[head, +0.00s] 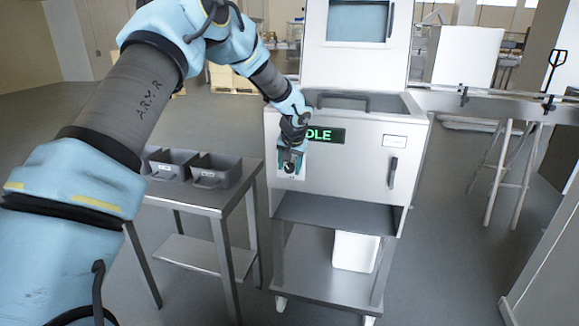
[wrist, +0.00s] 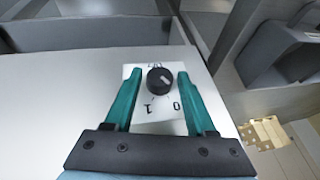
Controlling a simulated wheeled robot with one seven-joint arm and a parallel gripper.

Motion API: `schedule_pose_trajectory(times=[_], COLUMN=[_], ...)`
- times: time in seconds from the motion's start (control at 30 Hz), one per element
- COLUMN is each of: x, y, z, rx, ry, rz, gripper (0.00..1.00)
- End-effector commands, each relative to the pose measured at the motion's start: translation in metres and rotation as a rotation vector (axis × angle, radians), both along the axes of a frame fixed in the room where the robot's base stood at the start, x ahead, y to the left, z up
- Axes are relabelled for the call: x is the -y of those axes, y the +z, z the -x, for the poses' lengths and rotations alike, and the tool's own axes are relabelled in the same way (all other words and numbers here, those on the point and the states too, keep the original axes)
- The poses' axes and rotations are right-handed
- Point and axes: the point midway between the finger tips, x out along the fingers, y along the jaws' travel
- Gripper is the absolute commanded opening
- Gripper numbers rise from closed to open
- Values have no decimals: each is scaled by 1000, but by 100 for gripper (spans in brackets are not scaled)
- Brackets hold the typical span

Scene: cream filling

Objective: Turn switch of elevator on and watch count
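The switch is a round black knob (wrist: 160,80) with a pale pointer mark, on a white label plate (wrist: 150,112) marked 0 and 1; the plate appears turned over in the wrist view. My gripper (wrist: 159,74) is open, its teal fingers on either side of the knob with a gap at each side. In the head view my gripper (head: 291,160) is at the left front of the steel machine (head: 345,185) and mostly hides the knob. A dark display (head: 325,135) shows green letters reading "DLE", its left end hidden by my arm.
A steel side table (head: 215,198) with dark grey bins (head: 215,172) stands left of the machine. A white container (head: 355,251) is on the machine's lower shelf. A conveyor rail (head: 500,105) runs to the right. The floor in front is clear.

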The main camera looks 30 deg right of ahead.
Motion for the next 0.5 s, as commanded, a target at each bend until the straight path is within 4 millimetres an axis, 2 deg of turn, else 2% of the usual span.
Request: schedule_pose_trajectory(times=[0.03,0.4,0.5], x=[0,0,0], y=[0,0,0], z=[0,0,0], rx=[0,0,0], ry=[0,0,0], rz=[0,0,0], gripper=[49,8,0])
